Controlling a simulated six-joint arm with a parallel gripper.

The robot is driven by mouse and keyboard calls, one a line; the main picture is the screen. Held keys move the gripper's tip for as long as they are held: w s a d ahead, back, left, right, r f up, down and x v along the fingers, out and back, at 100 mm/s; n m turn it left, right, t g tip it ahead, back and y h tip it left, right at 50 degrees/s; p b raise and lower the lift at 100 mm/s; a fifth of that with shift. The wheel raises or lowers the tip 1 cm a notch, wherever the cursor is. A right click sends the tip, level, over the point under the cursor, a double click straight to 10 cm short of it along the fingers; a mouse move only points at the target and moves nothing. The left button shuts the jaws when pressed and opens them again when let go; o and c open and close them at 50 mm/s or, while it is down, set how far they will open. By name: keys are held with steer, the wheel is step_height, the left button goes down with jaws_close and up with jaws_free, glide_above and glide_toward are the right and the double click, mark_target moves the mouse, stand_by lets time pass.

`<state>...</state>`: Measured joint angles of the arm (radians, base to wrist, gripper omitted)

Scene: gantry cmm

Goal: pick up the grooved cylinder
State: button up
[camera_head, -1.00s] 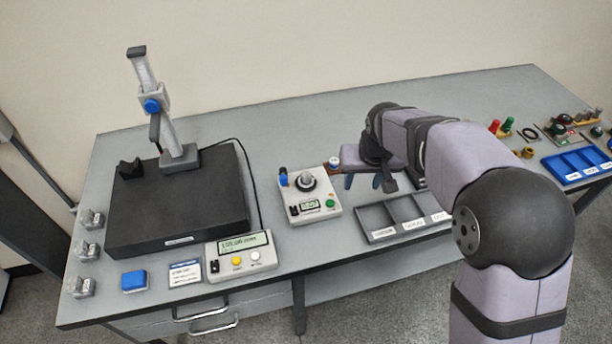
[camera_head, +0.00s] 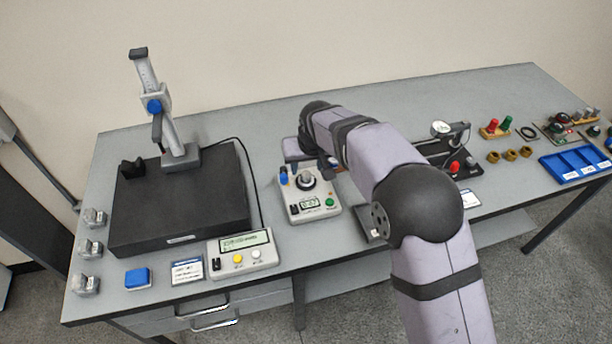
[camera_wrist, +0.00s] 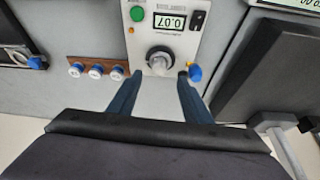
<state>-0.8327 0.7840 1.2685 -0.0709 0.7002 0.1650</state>
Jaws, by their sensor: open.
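A short grey metal cylinder (camera_head: 306,179), which looks like the grooved cylinder, stands in the dark round seat of a small white gauge box (camera_head: 297,206). Its grooves are too small to make out. In the wrist view the cylinder (camera_wrist: 158,61) is at the top middle, on the gauge box (camera_wrist: 178,42) with a 0.07 display. My gripper (camera_wrist: 160,76) is open and empty. Its two blue-grey fingers point towards the cylinder, with one tip on either side of it in the picture; I see no contact. In the head view my arm hides most of the gripper.
A blue knob (camera_wrist: 195,73) on the gauge box is close to the right fingertip. A wooden rack with blue-and-white pieces (camera_wrist: 96,72) lies to the left. A dark plate with a height gauge (camera_head: 180,215) stands left of the box in the head view. My arm covers most of the grey tray.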

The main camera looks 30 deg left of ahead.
mark_target(306, 174)
steer(key=shift+p+x, duration=1.45)
steer(key=shift+x, duration=1.15)
jaws_close()
